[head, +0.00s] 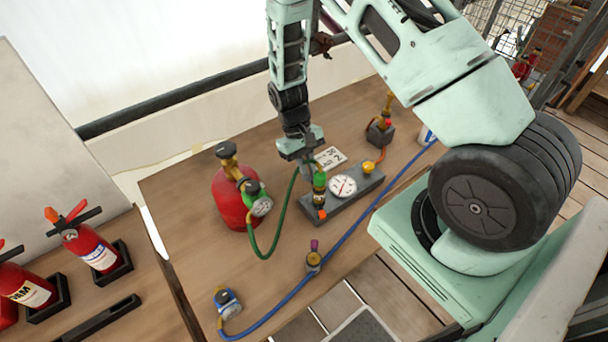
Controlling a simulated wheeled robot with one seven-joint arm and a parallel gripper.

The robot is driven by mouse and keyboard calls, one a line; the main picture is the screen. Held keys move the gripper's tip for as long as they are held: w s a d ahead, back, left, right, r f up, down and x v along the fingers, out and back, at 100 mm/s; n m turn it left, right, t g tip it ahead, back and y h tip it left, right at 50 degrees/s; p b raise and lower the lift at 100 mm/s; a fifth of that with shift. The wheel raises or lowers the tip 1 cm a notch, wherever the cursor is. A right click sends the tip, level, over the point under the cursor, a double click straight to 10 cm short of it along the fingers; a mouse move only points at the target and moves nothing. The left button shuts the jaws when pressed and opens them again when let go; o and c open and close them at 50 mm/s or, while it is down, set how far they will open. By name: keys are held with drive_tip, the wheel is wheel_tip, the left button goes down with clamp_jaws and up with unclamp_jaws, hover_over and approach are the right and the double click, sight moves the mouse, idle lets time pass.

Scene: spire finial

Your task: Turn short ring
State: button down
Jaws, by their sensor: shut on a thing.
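My gripper (308,168) points down at the left part of a grey manifold block (352,199) on the wooden bench. It is shut on the upper part of an upright fitting with a green collar (320,179). The fingers hide part of the fitting, and I cannot make out exactly which ring they clasp. An orange piece (322,214) sits low on the block's near end. A white dial gauge (343,187) and a yellow knob (369,167) are on the block, right of the fitting.
A red cylinder (229,200) with a gauge stands left of my gripper. A green hose (278,235) loops between it and the fitting. A blue hose (364,219) crosses the bench in front, past a brass valve (313,260). Fire extinguishers (86,244) stand at the left.

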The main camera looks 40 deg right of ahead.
drive_tip(key=shift+s+d+m+t+y+b, duration=0.15)
drive_tip(key=shift+d+m+y+b, duration=0.25)
drive_tip(key=shift+m, duration=0.65)
drive_tip(key=shift+s+d+m+t+y+b, duration=0.1)
drive_tip(key=shift+d+m+t+y+b, duration=0.25)
drive_tip(key=shift+m, duration=0.75)
drive_tip(key=shift+s+d+m+y+b, duration=0.1)
drive_tip(key=shift+d+m+y+b, duration=0.15)
drive_tip(key=shift+d+m+y, duration=0.55)
drive_tip(key=shift+a+m+h, duration=0.15)
drive_tip(key=shift+m+h, duration=0.2)
drive_tip(key=c, duration=1.4)
unclamp_jaws()
drive_tip(key=b+v, duration=0.3)
drive_tip(key=v, duration=1.4)
drive_tip(key=shift+r+b, duration=0.2)
drive_tip(key=shift+b, duration=0.2)
drive_tip(key=shift+w, duration=0.1)
